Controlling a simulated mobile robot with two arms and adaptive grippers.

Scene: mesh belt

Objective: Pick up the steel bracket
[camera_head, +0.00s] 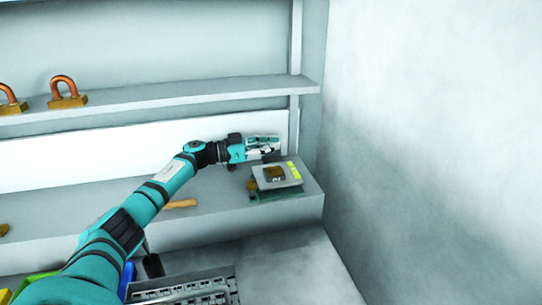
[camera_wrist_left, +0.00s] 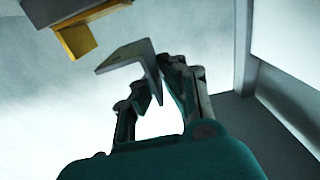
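The steel bracket (camera_wrist_left: 128,57) is a grey L-shaped piece at the fingertips of my left gripper (camera_wrist_left: 154,85) in the left wrist view. One flange lies between the two fingers, which close on it; the other flange sticks out to the left. In the head view my left gripper (camera_head: 266,145) is above the shelf's right end, just behind and above a grey plate. The bracket is small and partly hidden by the fingers there. My right gripper is not in view.
The grey plate (camera_head: 268,184) carries a brown block (camera_head: 274,173) and a yellow-green strip (camera_head: 294,170). A wooden handle (camera_head: 181,204) lies on the lower shelf (camera_head: 220,205). Padlocks (camera_head: 68,100) stand on the upper shelf (camera_head: 190,97). A wall bounds the right. A metal rack (camera_head: 190,287) is below.

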